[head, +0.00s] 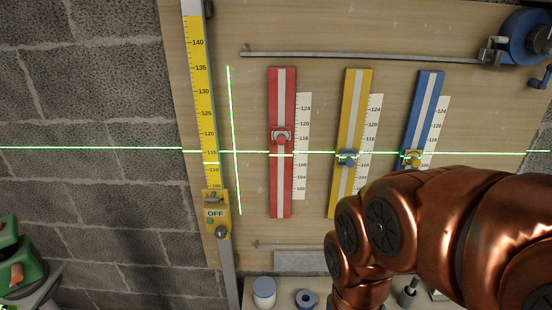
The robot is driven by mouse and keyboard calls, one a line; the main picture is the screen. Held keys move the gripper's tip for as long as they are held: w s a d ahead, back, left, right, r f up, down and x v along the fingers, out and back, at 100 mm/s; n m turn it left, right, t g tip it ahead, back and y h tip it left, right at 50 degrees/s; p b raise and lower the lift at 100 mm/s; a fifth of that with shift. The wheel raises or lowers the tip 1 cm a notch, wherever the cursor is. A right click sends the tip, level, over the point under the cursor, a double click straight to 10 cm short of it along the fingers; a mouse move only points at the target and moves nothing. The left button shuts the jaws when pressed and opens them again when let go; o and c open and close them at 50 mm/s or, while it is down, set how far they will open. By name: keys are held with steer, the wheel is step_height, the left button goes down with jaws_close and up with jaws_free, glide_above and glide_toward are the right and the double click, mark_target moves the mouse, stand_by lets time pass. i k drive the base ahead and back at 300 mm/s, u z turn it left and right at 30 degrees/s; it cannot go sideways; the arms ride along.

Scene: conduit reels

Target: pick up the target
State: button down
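No thing in the head view is plainly marked as the target, so I cannot tell which it is. A red strip (281,190), a yellow strip (354,110) and a blue strip (430,95) stand on the board. The red strip bears a red slider (281,137). The yellow strip bears a blue slider (347,158), and the blue strip a yellow slider (412,158). A yellow scale (204,90) stands at the left, with a yellow box (216,215) marked OFF. My copper arm covers the lower right; my gripper does not show.
Green light lines cross the wooden board (255,100). A metal bar (360,56) runs along its top to a blue device (525,38). A pale jar (264,291) and a blue-grey ring (306,299) stand below on a ledge. A green object (12,255) is at lower left.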

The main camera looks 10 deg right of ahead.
mark_target(281, 136)
steer(key=z, duration=1.8)
steer(key=k, duration=1.2)
steer(key=u, duration=2.25)
steer(key=i, duration=0.5)
